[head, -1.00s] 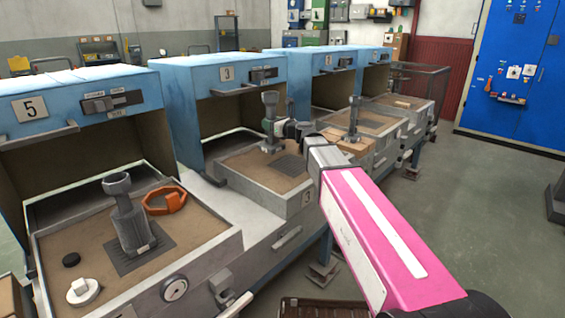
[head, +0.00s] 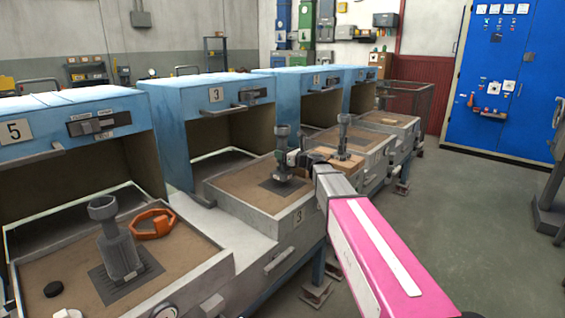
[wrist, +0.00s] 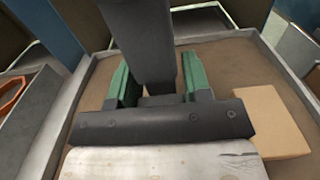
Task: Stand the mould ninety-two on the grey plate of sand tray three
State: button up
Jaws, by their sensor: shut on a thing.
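The mould (head: 282,133) is a dark grey post with a flared top and a wider foot. My gripper (head: 292,158) is shut on it and holds it upright over sand tray three (head: 232,199), which bears a 3 on its front. The grey plate (head: 268,184) lies on the sand under the mould's foot. I cannot tell whether foot and plate touch. In the wrist view the mould (wrist: 143,45) stands between the green fingers (wrist: 157,80) of my gripper, and its lower end is hidden. Its number is not legible.
A further mould (head: 344,130) stands beyond tray three. A tan block (wrist: 268,120) is right of my gripper. Blue oven hoods (head: 185,125) rise behind.

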jog(key=shift+f, duration=1.8)
jog(key=shift+f, duration=0.1)
jog(key=o, duration=1.2)
jog(key=shift+s+d, duration=0.1)
jog(key=shift+s, duration=0.05)
jog(key=v, duration=1.1)
jog(key=shift+s+d, duration=0.2)
jog(key=shift+d, duration=0.05)
